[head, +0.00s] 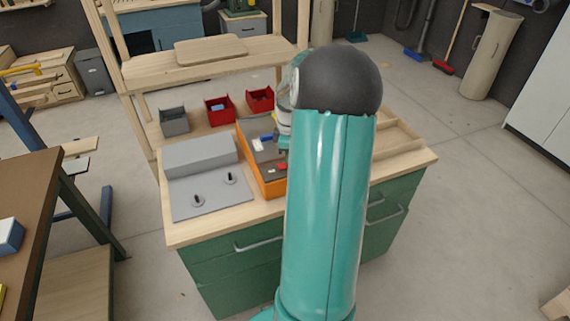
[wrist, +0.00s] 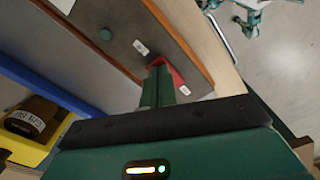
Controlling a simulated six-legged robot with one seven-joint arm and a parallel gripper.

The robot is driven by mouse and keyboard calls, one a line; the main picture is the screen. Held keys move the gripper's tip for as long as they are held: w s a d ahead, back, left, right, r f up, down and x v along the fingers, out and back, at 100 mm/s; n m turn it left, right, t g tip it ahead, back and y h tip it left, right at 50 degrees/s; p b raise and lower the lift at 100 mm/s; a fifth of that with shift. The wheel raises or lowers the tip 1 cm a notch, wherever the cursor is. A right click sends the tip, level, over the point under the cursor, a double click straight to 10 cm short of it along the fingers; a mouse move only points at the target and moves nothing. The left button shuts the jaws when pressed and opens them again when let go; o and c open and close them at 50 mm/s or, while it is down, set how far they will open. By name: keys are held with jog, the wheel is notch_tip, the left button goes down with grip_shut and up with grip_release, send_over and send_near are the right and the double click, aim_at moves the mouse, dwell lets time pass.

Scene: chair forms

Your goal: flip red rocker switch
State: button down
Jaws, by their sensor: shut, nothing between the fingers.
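The red rocker switch (head: 281,167) sits on the grey top of an orange-sided box (head: 272,188) on the workbench. In the wrist view the red switch (wrist: 178,75) shows just beyond and to the right of my fingertips, partly hidden by them. My gripper (wrist: 158,68) is shut and empty, its green fingers together, very close to the switch. I cannot tell whether they touch. In the head view my arm hides most of my gripper (head: 283,145).
The panel carries a green round button (wrist: 105,34) and white labels (wrist: 140,47). A grey sloped console (head: 203,170) with two small knobs stands left of the box. Grey (head: 174,121) and red bins (head: 219,110) stand behind. A wooden tray (head: 398,140) lies to the right.

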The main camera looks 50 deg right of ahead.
jog(key=shift+r, duration=3.45)
jog(key=w+a+r+m+t+h, duration=0.1)
jog(key=a+r, duration=0.4)
jog(key=a, duration=0.6)
jog(key=w+a+r+m+t+h, duration=0.15)
jog(key=a+r, duration=0.35)
jog(key=a, duration=0.7)
jog(key=s+a+m+t+y, duration=0.1)
jog(key=s+a, duration=0.4)
jog(key=a, duration=0.4)
jog(key=s+a+r+m+t+y, duration=0.1)
jog(key=s+a+m+t, duration=0.1)
jog(key=s+a, duration=0.3)
jog(key=a, duration=0.4)
jog(key=shift+a, duration=0.2)
